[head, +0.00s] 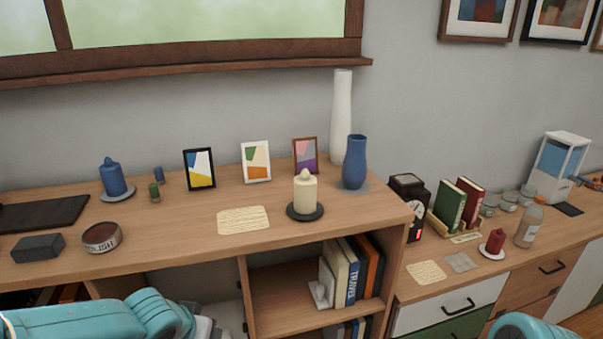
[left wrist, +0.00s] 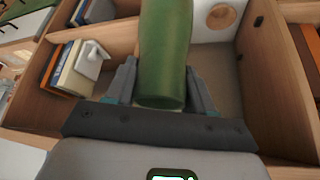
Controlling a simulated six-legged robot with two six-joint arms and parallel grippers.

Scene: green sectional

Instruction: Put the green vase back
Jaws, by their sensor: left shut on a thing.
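The green vase (left wrist: 165,45) is between the two fingers of my left gripper (left wrist: 162,82) in the left wrist view. The fingers are shut on it, one on each side near the end closest to the camera. Its far end runs out of the top of that view. Behind it is the inside of a wooden shelf unit. In the head view, my left arm shows at the bottom left in front of the shelf unit (head: 165,232); the vase is not visible there. My right gripper is out of view; only a piece of my right arm shows at the bottom right.
On the shelf top stand a blue vase (head: 355,163) on a grey disc, a white tall vase (head: 341,115), a cream candle (head: 305,192), picture frames and a beige woven mat (head: 243,220), which is bare. Books (head: 352,270) fill part of the shelf below. A lower cabinet (head: 475,278) stands right.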

